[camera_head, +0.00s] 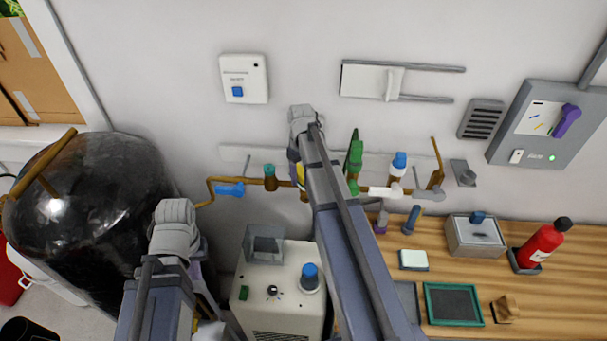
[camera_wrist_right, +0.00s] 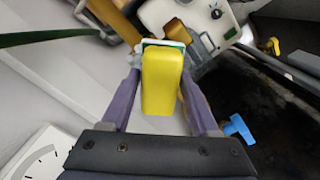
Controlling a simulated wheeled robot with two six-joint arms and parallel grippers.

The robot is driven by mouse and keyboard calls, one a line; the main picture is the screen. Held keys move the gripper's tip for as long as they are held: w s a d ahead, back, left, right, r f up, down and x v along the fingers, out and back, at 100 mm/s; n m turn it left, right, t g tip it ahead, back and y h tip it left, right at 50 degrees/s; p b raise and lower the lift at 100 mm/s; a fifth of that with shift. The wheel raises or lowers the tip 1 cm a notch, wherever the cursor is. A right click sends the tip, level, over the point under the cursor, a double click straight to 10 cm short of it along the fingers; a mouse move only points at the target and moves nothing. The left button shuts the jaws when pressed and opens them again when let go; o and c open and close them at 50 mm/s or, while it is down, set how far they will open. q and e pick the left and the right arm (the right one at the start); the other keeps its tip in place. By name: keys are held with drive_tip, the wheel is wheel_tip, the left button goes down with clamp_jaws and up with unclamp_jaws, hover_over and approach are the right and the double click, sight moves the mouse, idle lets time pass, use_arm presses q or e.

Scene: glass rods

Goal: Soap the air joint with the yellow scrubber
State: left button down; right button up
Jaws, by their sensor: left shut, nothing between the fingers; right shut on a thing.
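The yellow scrubber (camera_wrist_right: 162,80) with a white and green far end is held between the purple fingers of my right gripper (camera_wrist_right: 160,72). A patch of yellow (camera_head: 297,175) shows beside my right arm in the head view, at the pipe; the rest there is hidden. Brass pipework (camera_head: 220,185) runs along the wall with a teal-topped fitting (camera_head: 270,176), a green valve (camera_head: 354,165) and a blue-topped fitting (camera_head: 398,165). I cannot tell which is the air joint, nor whether the scrubber touches it. My left gripper (camera_head: 197,272) is shut and empty at the lower left, partly hidden.
A black glossy tank (camera_head: 110,190) stands left. A white machine with a blue knob (camera_head: 309,275) stands below the pipe. The wooden bench (camera_head: 480,280) carries a grey box (camera_head: 474,236), red extinguisher (camera_head: 541,245) and green-framed tray (camera_head: 453,304). The blue pipe handle (camera_wrist_right: 237,128) shows near my right gripper.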

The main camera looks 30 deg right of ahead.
drive_tip(key=shift+r, duration=0.1)
drive_tip(key=shift+w+r+p, duration=0.1)
drive_tip(key=shift+r+p, duration=0.1)
drive_tip(key=shift+p, duration=0.2)
wheel_tip(320, 180, up, 5)
drive_tip(key=p, duration=0.5)
drive_tip(key=shift+r, duration=0.15)
wheel_tip(320, 180, up, 3)
drive_tip(key=p, duration=0.3)
drive_tip(key=shift+r, duration=0.1)
idle(0.9)
